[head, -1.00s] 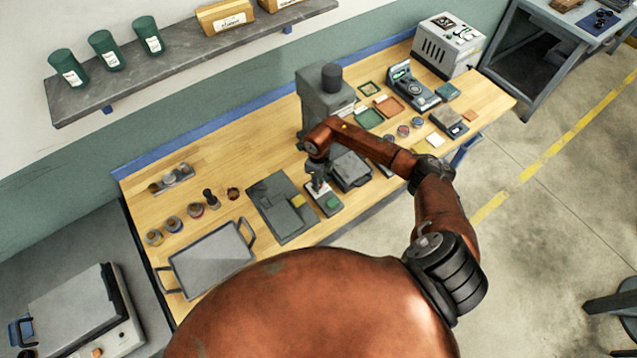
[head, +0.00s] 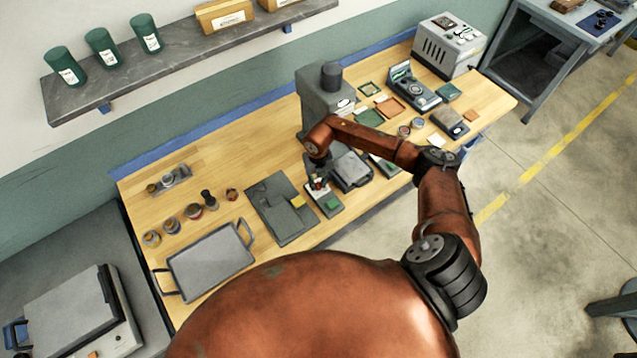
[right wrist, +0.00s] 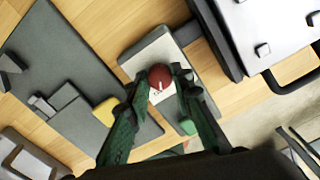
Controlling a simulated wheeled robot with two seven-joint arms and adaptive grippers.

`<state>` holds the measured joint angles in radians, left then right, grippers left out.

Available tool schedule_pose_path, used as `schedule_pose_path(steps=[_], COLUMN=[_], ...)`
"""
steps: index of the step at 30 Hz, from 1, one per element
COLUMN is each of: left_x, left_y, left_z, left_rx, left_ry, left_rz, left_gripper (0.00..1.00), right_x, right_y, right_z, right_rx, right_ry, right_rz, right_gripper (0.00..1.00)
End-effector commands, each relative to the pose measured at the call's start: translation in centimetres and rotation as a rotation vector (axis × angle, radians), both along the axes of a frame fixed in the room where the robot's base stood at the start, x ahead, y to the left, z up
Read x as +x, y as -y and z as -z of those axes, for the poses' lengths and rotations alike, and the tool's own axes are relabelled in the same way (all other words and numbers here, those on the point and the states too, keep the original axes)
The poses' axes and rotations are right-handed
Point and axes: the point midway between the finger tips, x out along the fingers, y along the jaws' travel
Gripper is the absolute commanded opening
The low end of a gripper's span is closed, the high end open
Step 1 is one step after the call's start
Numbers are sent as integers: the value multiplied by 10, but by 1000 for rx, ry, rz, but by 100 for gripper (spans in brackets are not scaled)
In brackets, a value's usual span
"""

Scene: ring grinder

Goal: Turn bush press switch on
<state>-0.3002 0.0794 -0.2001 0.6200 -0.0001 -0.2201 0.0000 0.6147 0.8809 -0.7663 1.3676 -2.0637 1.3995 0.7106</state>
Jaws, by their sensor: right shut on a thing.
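The switch box (head: 328,207) is a small grey box with a pale top plate and a green part (head: 333,203), near the front edge of the workbench. In the right wrist view the switch box (right wrist: 133,58) carries a round red knob (right wrist: 160,77) with a white mark. My right gripper (head: 319,187) reaches down over the box. In the right wrist view its green fingers (right wrist: 163,84) stand on both sides of the red knob and are shut on it. The tall grey machine (head: 318,96) stands behind. My left gripper is not in view.
A dark grey mat (head: 275,215) with a yellow block (head: 299,201) lies left of the switch. A grey tray (head: 211,262) with handles is farther left. Clear wood lies at the back left.

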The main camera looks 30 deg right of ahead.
Motion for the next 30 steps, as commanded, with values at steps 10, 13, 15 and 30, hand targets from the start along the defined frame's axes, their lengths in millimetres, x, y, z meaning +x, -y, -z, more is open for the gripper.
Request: schedule_pose_path(steps=[10,13,15,30], left_x=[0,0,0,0], left_y=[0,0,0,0], left_z=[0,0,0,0], left_rx=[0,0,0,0], left_ry=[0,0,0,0], left_rz=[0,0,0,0], left_gripper=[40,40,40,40], right_x=[1,1,1,1], right_y=[1,1,1,0], right_z=[-1,-1,-1,-1], right_rx=[-2,-2,-2,-1], right_ry=[2,2,2,2], right_rz=[102,110,112,111], right_gripper=[0,0,0,36])
